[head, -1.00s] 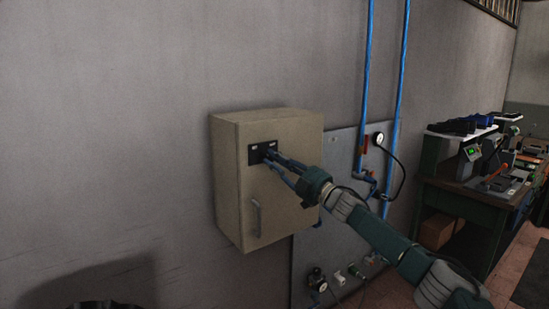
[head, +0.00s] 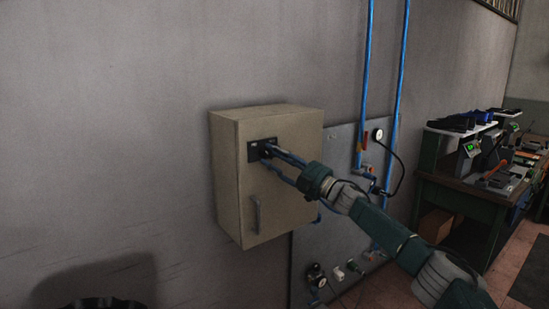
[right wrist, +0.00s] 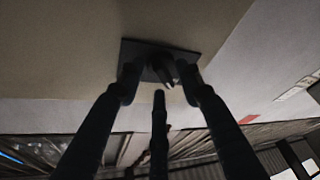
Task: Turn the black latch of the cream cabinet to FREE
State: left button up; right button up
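The cream cabinet (head: 228,190) hangs on the grey wall with its door facing me. A black latch plate (head: 252,155) with small pale labels sits high on the door; it also shows in the right wrist view (right wrist: 133,50). The black latch (right wrist: 160,68) stands out from the plate and looks tilted. My right gripper (head: 268,154) is at the plate, its fingers reaching around the latch. In the right wrist view two fingers flank the latch with gaps and the third is below. Contact is unclear, and in the head view the fingers hide the latch. My left gripper is not seen.
A door handle (head: 257,215) sits below the latch plate. To the right are a grey panel (head: 340,150) with a gauge (head: 378,135), hoses and blue pipes (head: 366,60). A green workbench (head: 470,190) stands farther right. The wall left of the cabinet is clear.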

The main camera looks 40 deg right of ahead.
jog(key=shift+s+f, duration=0.15)
jog(key=shift+s, duration=0.05)
jog(key=v, duration=1.1)
jog(key=shift+s, duration=0.25)
jog(key=shift+f, duration=0.1)
dwell(0.5)
